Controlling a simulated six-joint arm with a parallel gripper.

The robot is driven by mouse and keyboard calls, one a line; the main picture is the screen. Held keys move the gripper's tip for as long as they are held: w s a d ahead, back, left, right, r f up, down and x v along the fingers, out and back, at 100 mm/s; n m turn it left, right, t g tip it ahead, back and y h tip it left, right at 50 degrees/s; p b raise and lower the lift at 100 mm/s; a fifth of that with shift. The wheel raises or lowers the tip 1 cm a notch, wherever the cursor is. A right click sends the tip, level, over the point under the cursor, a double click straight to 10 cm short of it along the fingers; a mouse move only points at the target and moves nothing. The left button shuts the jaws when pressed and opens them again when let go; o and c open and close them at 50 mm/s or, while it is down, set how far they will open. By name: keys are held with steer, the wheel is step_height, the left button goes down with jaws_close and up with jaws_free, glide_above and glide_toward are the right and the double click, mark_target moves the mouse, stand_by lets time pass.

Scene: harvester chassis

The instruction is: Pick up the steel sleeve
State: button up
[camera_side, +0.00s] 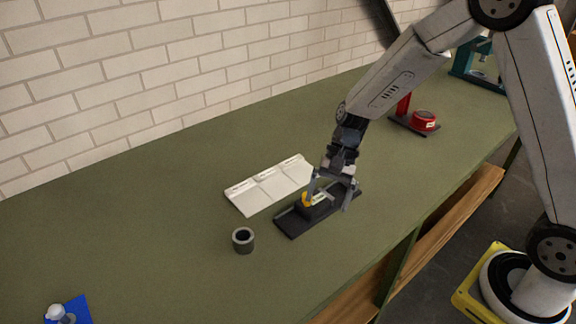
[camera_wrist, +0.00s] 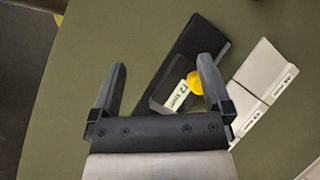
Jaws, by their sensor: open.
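The steel sleeve (camera_side: 243,240) is a short dark grey hollow cylinder. It stands upright on the green table in the side view, with its open bore facing up. It is not visible in the wrist view. My gripper (camera_side: 331,200) is to the right of the sleeve and apart from it, over a black fixture. In the wrist view my gripper (camera_wrist: 161,66) has its two fingers spread wide with nothing held between them.
The black fixture (camera_side: 286,224) has a yellow knob (camera_wrist: 194,83) and a white label. White trays (camera_side: 246,199) lie behind it. A red device (camera_side: 424,121) stands farther right. A blue pad (camera_side: 76,312) is at front left. The table left of the sleeve is clear.

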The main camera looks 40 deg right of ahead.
mark_target(249, 230)
steer(key=w+a+m+y, duration=0.1)
steer(key=w+y, duration=0.1)
steer(key=w+a+f+m+y, duration=0.1)
steer(key=w+a+m+y, duration=0.1)
steer(key=w, duration=0.1)
steer(key=w+a+m+y, duration=0.1)
steer(key=w+m+y, duration=0.1)
steer(key=w, duration=0.1)
steer(key=shift+a+f+g, duration=0.3)
steer(key=shift+a, duration=0.05)
steer(key=shift+w+a+m+y, duration=0.25)
steer(key=shift+w+m+y, duration=0.25)
steer(key=shift+w+y, duration=0.25)
steer(key=shift+s, duration=0.1)
steer(key=shift+x, duration=3.4)
steer(key=shift+x, duration=2.6)
steer(key=shift+r, duration=0.1)
jaws_close()
